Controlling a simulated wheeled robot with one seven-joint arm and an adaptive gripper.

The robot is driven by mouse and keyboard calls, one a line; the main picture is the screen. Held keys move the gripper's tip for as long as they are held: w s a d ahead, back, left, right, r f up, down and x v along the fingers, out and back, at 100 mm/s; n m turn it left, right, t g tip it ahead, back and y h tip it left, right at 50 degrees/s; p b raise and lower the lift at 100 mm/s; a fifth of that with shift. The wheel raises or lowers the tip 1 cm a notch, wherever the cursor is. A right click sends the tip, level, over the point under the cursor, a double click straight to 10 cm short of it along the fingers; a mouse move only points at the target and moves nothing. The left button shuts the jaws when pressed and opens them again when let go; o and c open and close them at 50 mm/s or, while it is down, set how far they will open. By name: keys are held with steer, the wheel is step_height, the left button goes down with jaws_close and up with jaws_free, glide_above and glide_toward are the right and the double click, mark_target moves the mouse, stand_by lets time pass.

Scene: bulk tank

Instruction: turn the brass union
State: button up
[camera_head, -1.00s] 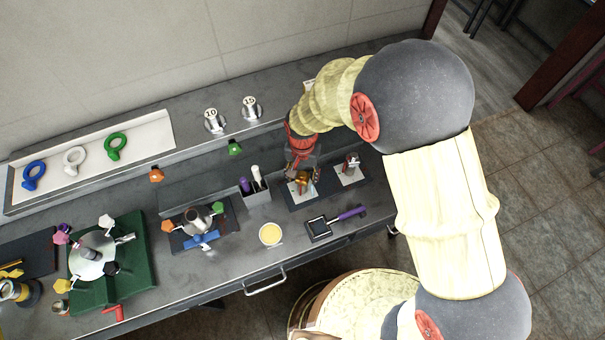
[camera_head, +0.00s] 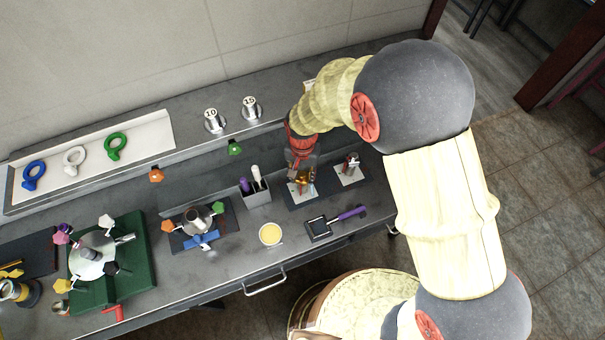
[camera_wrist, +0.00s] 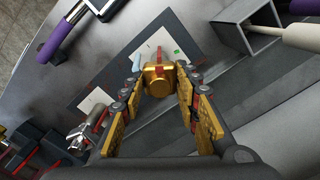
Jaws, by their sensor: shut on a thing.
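The brass union (camera_wrist: 158,77) is a gold, faceted fitting above a dark mat with a white plate. In the wrist view it sits between the far ends of my gripper's gold-padded fingers (camera_wrist: 160,90), one on each side. My gripper is shut on it. In the head view, my gripper (camera_head: 302,176) reaches down from above to the dark mat (camera_head: 294,204) at the right of the bench. There the fingers and wrist largely hide the union.
A grey holder (camera_head: 257,195) with handled tools is close on the left. A purple-handled tool (camera_head: 350,212) and a yellow-filled dish (camera_head: 270,234) lie in front.

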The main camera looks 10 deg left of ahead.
mark_target(302, 174)
steer(key=n, duration=0.3)
steer(key=shift+n, duration=2.2)
steer(key=o, duration=1.1)
steer(key=shift+o, duration=0.3)
step_height(302, 174, up, 12)
